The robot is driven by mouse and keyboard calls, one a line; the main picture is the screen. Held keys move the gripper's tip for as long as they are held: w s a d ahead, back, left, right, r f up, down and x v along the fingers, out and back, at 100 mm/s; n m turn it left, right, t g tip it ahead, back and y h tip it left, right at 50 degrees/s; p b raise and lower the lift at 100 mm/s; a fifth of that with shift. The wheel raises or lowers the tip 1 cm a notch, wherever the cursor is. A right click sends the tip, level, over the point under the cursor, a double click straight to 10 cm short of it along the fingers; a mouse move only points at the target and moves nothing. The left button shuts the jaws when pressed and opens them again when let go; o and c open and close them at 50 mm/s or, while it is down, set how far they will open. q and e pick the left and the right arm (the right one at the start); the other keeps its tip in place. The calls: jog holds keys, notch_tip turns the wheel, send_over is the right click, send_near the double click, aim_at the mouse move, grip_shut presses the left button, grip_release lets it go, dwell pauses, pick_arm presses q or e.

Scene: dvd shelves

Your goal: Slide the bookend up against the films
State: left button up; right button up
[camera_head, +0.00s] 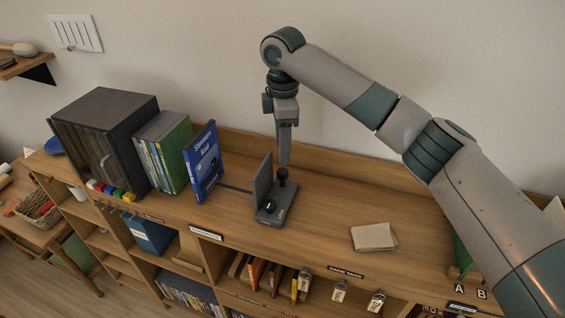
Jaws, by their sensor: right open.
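The grey bookend (263,186) stands on the shelf top, its upright plate on the left and its base with a black knob reaching to the right. The films stand to its left: a blue case (205,164) leaning a little, and several green and grey cases (164,152) against a dark box. My left gripper is not in view.
A dark box (105,130) stands at the left end of the films, with small coloured blocks before it. A pale stack of paper (374,237) lies to the right on the wooden top. A raised back edge runs along the wall. The top between bookend and paper is clear.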

aim_at(282, 171)
notch_tip(282, 171, down, 8)
jog(key=shift+w+r+p, duration=0.1)
jog(key=shift+r+p, duration=0.05)
jog(key=shift+p, duration=0.8)
jog(key=shift+c, duration=0.3)
grip_shut()
